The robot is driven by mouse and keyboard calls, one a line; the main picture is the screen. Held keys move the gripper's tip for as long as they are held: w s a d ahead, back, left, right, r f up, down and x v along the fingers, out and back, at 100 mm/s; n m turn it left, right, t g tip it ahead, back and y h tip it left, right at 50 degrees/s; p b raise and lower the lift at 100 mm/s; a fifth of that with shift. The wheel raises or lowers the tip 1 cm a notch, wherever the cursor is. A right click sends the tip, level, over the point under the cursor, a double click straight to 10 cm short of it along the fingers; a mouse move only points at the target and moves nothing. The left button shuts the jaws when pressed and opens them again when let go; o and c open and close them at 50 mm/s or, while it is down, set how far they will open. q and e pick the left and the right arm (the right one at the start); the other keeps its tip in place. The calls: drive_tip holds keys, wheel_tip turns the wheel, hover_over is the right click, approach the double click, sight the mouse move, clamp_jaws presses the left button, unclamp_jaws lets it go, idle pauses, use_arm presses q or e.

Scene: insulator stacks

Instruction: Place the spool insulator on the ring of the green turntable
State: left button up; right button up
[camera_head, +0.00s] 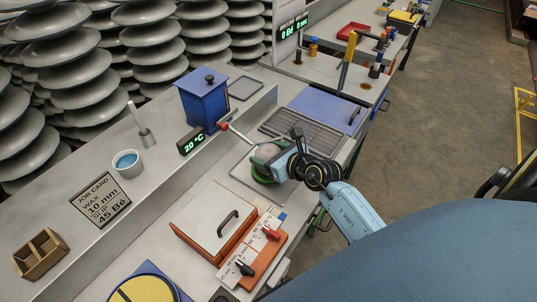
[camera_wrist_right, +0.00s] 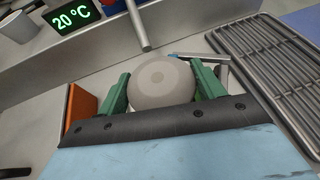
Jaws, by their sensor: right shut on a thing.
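My right gripper (camera_wrist_right: 160,92) has green fingers and is shut on the spool insulator (camera_wrist_right: 162,82), whose pale grey-brown round top faces the wrist camera. In the head view, the right gripper (camera_head: 269,160) reaches in from the lower right, and the insulator's top (camera_head: 266,151) shows between its fingers. Green (camera_head: 261,173) shows just below the insulator in the head view; I cannot tell how much is turntable and how much is finger. The ring is hidden, so I cannot tell whether the insulator touches it. My left gripper is not in view.
A blue tank (camera_head: 204,101) with a red-ended tap (camera_head: 224,126) stands behind the gripper. A slatted grey rack (camera_head: 300,122) lies beyond it. An orange box with a white lid (camera_head: 213,215) is nearer, left. A temperature display (camera_head: 191,141) sits on the ledge.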

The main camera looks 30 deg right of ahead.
drive_tip(key=shift+r, duration=0.1)
drive_tip(key=o, duration=0.8)
drive_tip(key=shift+f, duration=0.2)
drive_tip(key=o, duration=0.5)
drive_tip(key=shift+c, duration=0.2)
drive_tip(key=shift+r, duration=0.1)
drive_tip(key=shift+r, duration=0.15)
drive_tip(key=p+v, duration=0.1)
drive_tip(key=v, duration=1.1)
